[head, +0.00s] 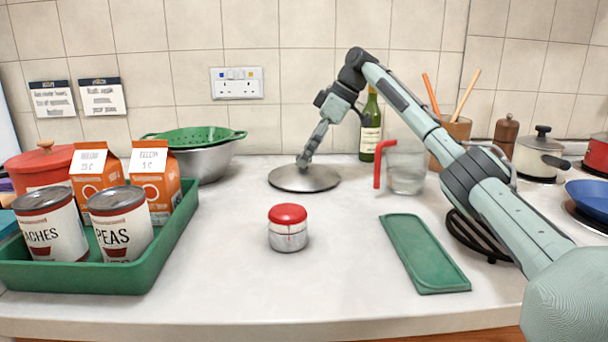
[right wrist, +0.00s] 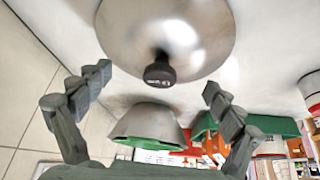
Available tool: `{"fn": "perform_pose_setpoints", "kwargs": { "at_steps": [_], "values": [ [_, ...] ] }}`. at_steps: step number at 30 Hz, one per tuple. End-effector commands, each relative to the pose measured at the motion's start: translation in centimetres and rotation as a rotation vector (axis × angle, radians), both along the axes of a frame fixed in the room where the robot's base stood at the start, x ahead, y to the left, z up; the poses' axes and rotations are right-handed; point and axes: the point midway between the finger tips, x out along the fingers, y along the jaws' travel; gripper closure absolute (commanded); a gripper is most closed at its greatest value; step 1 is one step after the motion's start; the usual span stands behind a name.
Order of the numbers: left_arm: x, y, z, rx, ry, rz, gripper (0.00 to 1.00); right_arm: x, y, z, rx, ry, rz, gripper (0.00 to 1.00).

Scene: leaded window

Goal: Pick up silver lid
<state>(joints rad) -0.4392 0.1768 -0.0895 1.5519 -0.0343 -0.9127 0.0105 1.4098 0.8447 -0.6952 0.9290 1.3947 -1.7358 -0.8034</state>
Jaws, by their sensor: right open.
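The silver lid (head: 318,182) is a round, shallow metal disc lying flat on the worktop towards the back, near the middle of the head view. It fills the top of the right wrist view (right wrist: 190,30), where its dark knob (right wrist: 159,74) shows. My right gripper (head: 304,161) is above the lid, pointing down at its centre and hiding the knob in the head view. In the right wrist view its two fingers (right wrist: 157,82) are spread wide, one on each side of the knob, with nothing held. My left gripper is not in view.
A metal bowl with a green colander (head: 200,135) stands left of the lid. A glass jug with a red handle (head: 406,170) and a wine bottle (head: 371,130) stand to its right. A red-capped jar (head: 288,230) is in front. A green tray (head: 90,278) holds cans and cartons.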

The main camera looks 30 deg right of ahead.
Motion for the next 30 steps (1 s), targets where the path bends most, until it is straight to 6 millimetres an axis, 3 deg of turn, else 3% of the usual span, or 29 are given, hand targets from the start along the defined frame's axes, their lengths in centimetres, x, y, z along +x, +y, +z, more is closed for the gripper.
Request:
{"fn": "perform_pose_setpoints", "kwargs": {
  "at_steps": [3,11,30],
  "values": [
    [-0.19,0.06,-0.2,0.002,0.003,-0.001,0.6,0.38,0.44,-0.93,0.0,0.0,0.001,0.07],
    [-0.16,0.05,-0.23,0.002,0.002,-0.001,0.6,0.48,0.54,-1.1,0.0,-0.001,0.001,0.08],
    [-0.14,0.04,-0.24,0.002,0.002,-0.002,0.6,0.44,0.51,-1.28,-0.002,0.002,0.001,0.88]
  ]
}}
